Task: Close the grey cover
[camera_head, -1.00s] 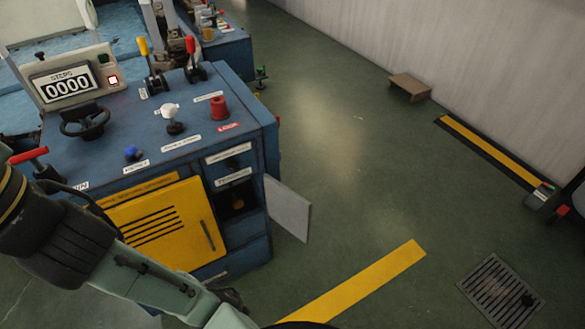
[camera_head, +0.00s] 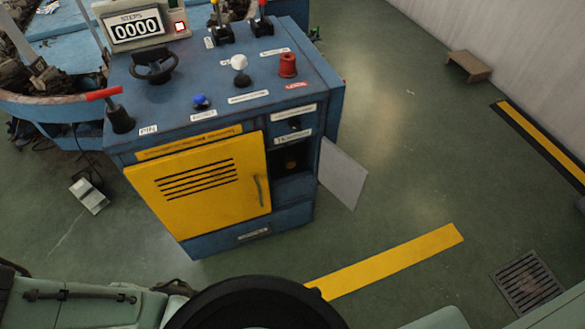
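The grey cover (camera_head: 343,174) is a flat panel standing open at the right side of the blue machine cabinet (camera_head: 282,235). It sticks out to the right from beside a dark open compartment (camera_head: 291,160) in the cabinet's front. A round, brownish-yellow thing shows dimly inside that compartment. My gripper is not in view. Only pale green and black parts of my arm show along the bottom edge, apart from the cover in the picture.
A yellow vented door (camera_head: 200,188) is left of the compartment. Open floor lies right of the cover, with a yellow stripe (camera_head: 390,262), a drain grate (camera_head: 528,283) and a small brown step (camera_head: 468,67).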

